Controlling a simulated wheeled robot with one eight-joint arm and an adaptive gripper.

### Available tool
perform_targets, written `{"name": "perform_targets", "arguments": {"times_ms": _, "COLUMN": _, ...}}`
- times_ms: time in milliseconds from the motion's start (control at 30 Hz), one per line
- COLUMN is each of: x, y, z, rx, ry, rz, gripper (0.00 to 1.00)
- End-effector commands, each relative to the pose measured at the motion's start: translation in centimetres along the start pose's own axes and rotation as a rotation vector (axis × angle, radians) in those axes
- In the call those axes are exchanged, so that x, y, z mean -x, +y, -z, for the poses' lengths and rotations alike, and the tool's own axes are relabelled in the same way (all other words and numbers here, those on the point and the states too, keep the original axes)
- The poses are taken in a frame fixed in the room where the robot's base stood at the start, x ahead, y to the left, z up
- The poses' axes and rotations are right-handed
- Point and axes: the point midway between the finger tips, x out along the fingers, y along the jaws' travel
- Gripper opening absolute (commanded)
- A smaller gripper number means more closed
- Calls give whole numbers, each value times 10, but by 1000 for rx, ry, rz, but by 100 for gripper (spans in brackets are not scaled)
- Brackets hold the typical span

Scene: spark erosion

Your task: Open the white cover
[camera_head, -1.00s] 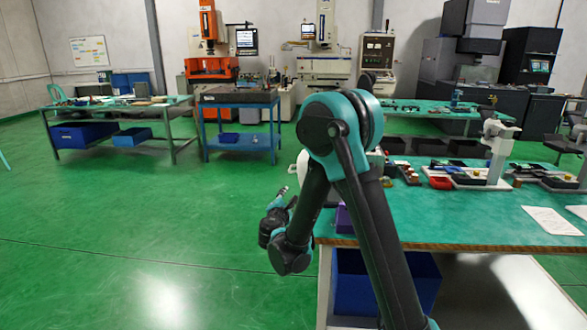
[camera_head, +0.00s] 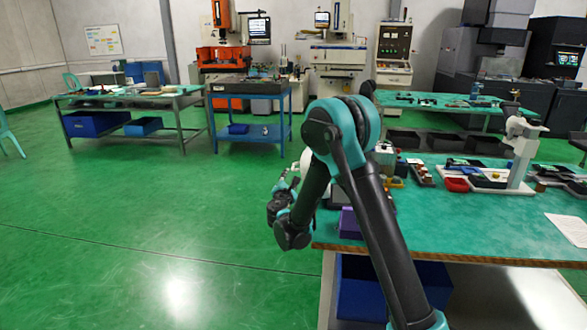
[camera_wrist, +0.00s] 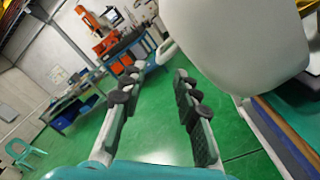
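A large smooth white rounded body, which looks like the white cover (camera_wrist: 240,45), fills the upper right of the wrist view. In the head view, a small part of a white rounded shape (camera_head: 306,160) shows at the left end of the near green-topped table, mostly hidden behind my arm. My gripper (camera_wrist: 160,78) has its two dark padded fingers apart, with green floor showing between them. It is beside and to the left of the white body, and I see no grip on it. In the head view, my gripper (camera_head: 288,182) is beside the table's left end.
The near green-topped table (camera_head: 450,232) holds a purple box (camera_head: 349,223), a red bowl (camera_head: 457,184), a white stand (camera_head: 522,150) and small parts. A blue bin (camera_head: 400,285) sits under it. Open green floor lies to the left. A blue cart (camera_head: 252,145) stands farther back.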

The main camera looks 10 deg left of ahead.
Motion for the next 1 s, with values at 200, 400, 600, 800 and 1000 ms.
{"name": "perform_targets", "arguments": {"times_ms": 200, "x": -45, "y": -1, "z": -1, "rx": 0, "ry": -1, "rz": 2, "gripper": 31}}
{"name": "perform_targets", "arguments": {"times_ms": 400, "x": -78, "y": -1, "z": 0, "rx": 0, "ry": -1, "rz": 1, "gripper": 31}}
{"name": "perform_targets", "arguments": {"times_ms": 600, "x": -95, "y": 0, "z": 0, "rx": 0, "ry": 0, "rz": 0, "gripper": 31}}
{"name": "perform_targets", "arguments": {"times_ms": 800, "x": -99, "y": 0, "z": 0, "rx": -1, "ry": 1, "rz": 0, "gripper": 31}}
{"name": "perform_targets", "arguments": {"times_ms": 1000, "x": -99, "y": 0, "z": 0, "rx": -1, "ry": 0, "rz": 0, "gripper": 25}}
